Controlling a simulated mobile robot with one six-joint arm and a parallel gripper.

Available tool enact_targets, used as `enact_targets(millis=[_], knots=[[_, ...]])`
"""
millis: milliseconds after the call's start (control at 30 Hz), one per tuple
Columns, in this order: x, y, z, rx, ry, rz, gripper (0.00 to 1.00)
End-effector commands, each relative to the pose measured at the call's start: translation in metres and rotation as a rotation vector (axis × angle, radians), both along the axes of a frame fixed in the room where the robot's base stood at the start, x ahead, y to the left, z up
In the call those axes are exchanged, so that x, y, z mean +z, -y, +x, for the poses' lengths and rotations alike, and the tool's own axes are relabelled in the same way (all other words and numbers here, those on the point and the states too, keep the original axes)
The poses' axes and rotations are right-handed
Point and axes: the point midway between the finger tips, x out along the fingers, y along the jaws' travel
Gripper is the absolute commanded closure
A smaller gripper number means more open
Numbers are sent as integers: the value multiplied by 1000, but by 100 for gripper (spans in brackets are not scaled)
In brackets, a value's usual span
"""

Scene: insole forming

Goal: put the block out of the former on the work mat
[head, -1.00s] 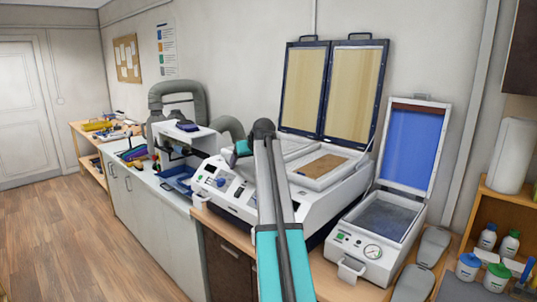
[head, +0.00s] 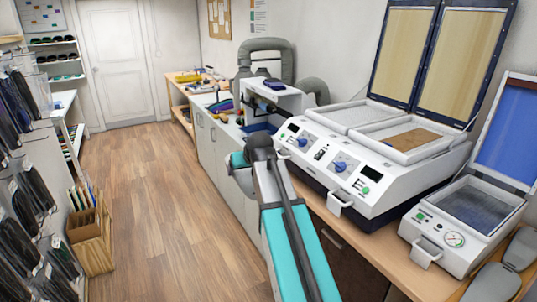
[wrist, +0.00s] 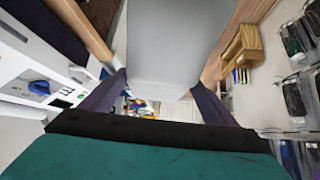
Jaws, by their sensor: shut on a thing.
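My gripper (wrist: 160,97) is shut on a plain grey block (wrist: 175,45), with a dark finger on each side of it in the wrist view. The block is held in the air, clear of any surface. In the head view my arm hides most of the gripper. The former (head: 470,212) is the small white machine with a gauge at the right. Its blue-lined lid (head: 512,140) is up, and no block shows on its dark bed. I cannot make out the work mat in either view.
A large white heating machine (head: 345,185) with two raised lids stands left of the former. Grey sole-shaped blocks (head: 522,248) lie at the front right. A bench with a grey hose (head: 265,55) is beyond.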

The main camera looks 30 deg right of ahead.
Motion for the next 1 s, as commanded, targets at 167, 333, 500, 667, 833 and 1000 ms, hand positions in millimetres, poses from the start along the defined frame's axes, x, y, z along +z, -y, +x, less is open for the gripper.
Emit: enact_targets(millis=[167,333,500,667,833,1000], knots=[[-22,-64,-20,45,1,0,61],[-40,-115,-37,81,1,0,61],[-50,-148,-51,105,3,0,61],[-55,-161,-56,114,4,-1,61],[-55,-163,-56,115,4,-1,61],[-55,-163,-56,116,3,0,61]])
